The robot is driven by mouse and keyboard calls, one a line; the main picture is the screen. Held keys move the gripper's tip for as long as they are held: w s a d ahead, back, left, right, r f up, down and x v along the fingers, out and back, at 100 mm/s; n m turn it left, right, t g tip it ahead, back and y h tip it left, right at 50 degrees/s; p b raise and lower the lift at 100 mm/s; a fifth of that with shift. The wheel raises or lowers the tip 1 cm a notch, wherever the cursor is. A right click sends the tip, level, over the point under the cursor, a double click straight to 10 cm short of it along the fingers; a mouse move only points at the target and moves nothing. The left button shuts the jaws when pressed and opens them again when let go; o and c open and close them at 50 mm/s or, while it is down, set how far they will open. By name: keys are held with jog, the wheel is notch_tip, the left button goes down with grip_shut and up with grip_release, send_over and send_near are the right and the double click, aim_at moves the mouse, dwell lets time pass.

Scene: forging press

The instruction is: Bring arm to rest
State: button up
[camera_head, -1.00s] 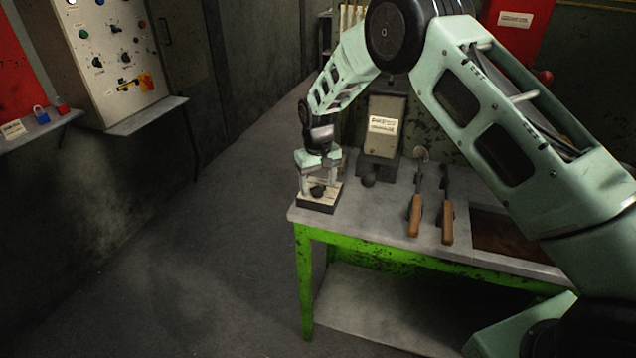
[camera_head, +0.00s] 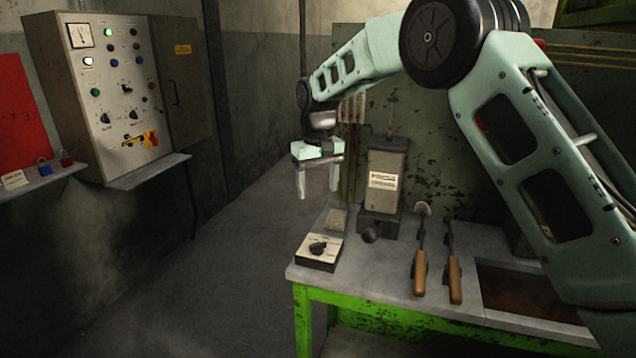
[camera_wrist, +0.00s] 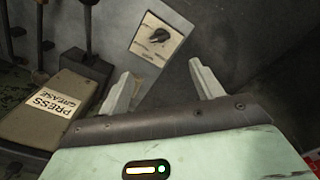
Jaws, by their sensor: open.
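My gripper (camera_head: 318,182) hangs in the air above the left end of the workbench, fingers pointing down. Its two pale fingers are spread apart with nothing between them. A small box with a black rotary knob (camera_head: 319,249) sits on the bench's left corner, below the gripper and apart from it. In the wrist view, the knob box (camera_wrist: 157,38) lies beyond the open fingertips (camera_wrist: 163,80). My arm arches over the bench from the right.
The green-legged workbench (camera_head: 400,292) holds a press grease box (camera_head: 383,178) and two wooden-handled tools (camera_head: 420,270) (camera_head: 455,278). A control panel (camera_head: 112,85) with a shelf (camera_head: 150,172) below is on the left wall. Padlocks (camera_head: 55,164) sit on another shelf. The floor left of the bench is clear.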

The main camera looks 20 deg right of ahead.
jog(key=shift+r, duration=0.65)
